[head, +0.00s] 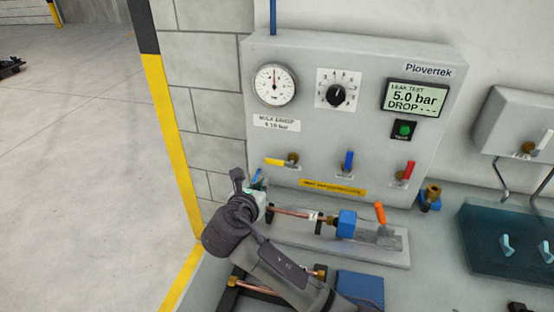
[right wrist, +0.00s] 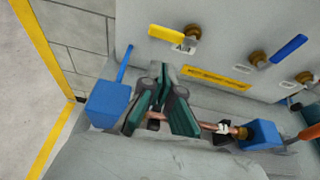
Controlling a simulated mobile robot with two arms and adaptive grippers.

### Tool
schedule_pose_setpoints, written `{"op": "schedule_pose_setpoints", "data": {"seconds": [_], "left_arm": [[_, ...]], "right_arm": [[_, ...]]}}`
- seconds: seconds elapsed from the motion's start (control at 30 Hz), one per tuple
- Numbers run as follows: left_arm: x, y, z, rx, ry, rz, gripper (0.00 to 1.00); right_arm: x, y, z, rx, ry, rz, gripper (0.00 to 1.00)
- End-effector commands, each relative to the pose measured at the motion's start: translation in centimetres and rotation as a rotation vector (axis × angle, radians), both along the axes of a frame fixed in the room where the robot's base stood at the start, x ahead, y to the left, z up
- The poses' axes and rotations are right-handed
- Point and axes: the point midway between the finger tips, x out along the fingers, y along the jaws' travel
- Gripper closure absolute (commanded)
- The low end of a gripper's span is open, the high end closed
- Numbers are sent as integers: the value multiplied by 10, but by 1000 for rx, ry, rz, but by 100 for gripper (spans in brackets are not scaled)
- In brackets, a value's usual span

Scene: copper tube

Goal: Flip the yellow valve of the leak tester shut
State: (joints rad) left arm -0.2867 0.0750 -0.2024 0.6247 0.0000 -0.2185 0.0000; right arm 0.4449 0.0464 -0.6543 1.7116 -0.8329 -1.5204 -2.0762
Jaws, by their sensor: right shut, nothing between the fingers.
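The leak tester (head: 310,110) is a grey panel with a gauge, a dial and a display. Its yellow valve (head: 275,162) has its handle lying nearly level, pointing left from a brass body. The yellow handle (right wrist: 172,32) also shows at the top of the right wrist view. My right gripper (head: 254,184) is below and left of the yellow valve in the head view, shut and empty. In the right wrist view its fingers (right wrist: 162,75) are below the handle and apart from it, in front of the copper tube (right wrist: 205,124). My left gripper is not in view.
A blue-handled valve (head: 349,160) and a red-handled valve (head: 409,170) sit right of the yellow one. Below, a fixture (head: 395,255) holds the tube at a blue block (head: 346,224); another blue block (right wrist: 108,104) stands left of my fingers. An orange lever (head: 380,213) rises at right.

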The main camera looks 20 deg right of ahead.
Motion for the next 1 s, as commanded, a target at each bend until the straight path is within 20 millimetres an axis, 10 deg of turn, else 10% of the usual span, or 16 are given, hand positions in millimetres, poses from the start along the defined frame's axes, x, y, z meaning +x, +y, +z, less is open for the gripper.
{"op": "schedule_pose_setpoints", "data": {"seconds": [0.43,1.0], "left_arm": [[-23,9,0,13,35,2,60],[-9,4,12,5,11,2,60]], "right_arm": [[6,-4,-2,-1,1,-2,100],[73,-50,-31,-1,1,-1,100]]}}
